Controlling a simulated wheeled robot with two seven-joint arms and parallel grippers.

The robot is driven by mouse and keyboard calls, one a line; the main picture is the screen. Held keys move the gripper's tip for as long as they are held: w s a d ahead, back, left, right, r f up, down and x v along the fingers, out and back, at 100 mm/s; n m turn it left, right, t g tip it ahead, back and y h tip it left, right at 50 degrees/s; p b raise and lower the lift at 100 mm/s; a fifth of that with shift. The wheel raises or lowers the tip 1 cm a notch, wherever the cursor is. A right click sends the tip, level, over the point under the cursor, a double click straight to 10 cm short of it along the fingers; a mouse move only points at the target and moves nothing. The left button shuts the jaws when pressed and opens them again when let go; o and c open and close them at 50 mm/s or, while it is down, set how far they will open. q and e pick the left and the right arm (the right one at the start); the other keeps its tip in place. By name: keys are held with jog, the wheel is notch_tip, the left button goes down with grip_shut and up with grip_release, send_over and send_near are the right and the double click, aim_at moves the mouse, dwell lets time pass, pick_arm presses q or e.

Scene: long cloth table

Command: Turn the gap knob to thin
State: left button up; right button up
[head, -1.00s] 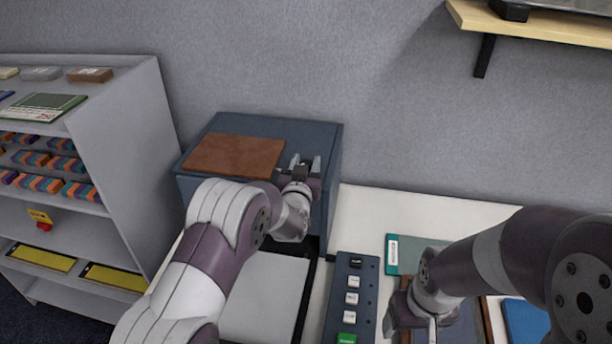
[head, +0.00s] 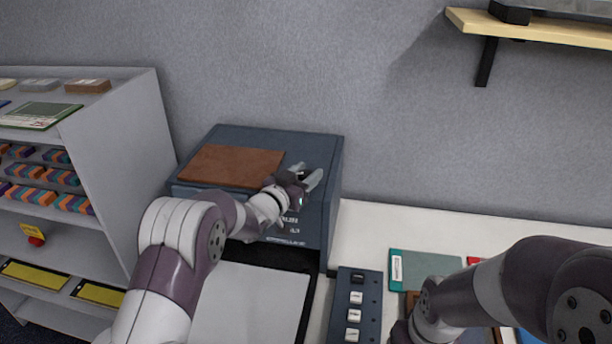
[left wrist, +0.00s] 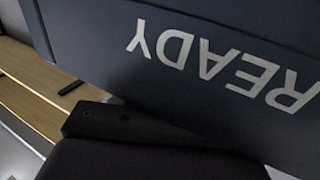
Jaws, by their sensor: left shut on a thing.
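The dark blue machine (head: 330,205) stands against the wall, with white lettering on its front. My left gripper (head: 305,181) is at the machine's upper right front, its fingers tilted up to the right. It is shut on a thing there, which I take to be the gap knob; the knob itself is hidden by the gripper. In the left wrist view, the machine's dark panel (left wrist: 110,45) fills much of the picture, with READY upside down, and a dark gripper part lies below it. My right gripper (head: 403,334) is low at the right, its fingers mostly hidden.
A brown board (head: 232,166) lies on top of the machine. A pale sheet (head: 245,300) lies before it. A button panel (head: 355,300) and a green folder (head: 425,268) are to the right. A grey shelf unit (head: 125,150) stands left; a wooden shelf (head: 540,27) is upper right.

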pick_arm(q)
jog(key=shift+r, duration=0.3)
jog(key=o, duration=0.9)
jog(key=shift+o, duration=0.2)
jog(key=shift+s+a, duration=0.1)
jog(key=shift+f, duration=0.15)
jog(key=b+v, duration=0.3)
jog(key=v, duration=0.9)
jog(key=shift+s+a, duration=0.2)
jog(key=shift+s, duration=0.05)
